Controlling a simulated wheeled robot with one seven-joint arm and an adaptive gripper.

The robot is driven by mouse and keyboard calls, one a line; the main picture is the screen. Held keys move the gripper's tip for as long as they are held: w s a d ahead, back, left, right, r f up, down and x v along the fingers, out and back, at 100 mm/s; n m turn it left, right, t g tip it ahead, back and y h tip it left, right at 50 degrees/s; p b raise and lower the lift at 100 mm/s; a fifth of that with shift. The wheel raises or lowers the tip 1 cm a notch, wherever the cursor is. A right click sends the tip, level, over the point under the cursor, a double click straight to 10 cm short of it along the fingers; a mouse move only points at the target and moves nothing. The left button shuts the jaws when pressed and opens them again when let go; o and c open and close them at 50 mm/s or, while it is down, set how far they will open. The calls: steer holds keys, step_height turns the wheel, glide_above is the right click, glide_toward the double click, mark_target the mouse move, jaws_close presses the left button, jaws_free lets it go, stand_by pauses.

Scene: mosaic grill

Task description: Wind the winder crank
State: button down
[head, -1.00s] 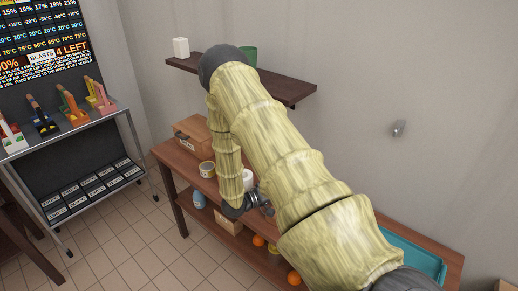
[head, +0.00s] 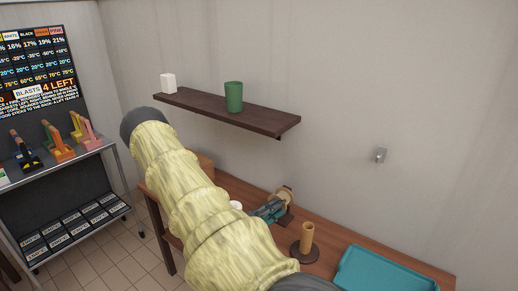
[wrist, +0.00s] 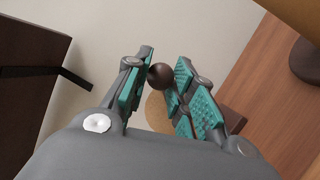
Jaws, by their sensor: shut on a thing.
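The winder (head: 287,194) stands on the wooden bench against the wall, a tan round part on a brown base, partly hidden by my gripper (head: 270,211). In the wrist view, the dark round crank knob (wrist: 162,76) sits between the teal-padded fingertips of my gripper (wrist: 166,70). The fingers are shut on the knob. A tan disc (wrist: 156,112) of the winder shows behind it. The crank's arm is hard to make out.
On the bench (head: 330,262), a tan cylinder on a dark round base (head: 306,240) stands right of the winder, then a teal tray (head: 390,272). A dark wall shelf (head: 220,112) above holds a green cup (head: 234,97) and a white block (head: 168,83). A rack (head: 70,185) stands left.

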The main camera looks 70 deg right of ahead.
steer(key=shift+w, duration=0.1)
stand_by(0.3)
steer(key=c, duration=1.2)
jaws_free()
steer(key=v, duration=1.2)
steer(key=shift+f, duration=0.1)
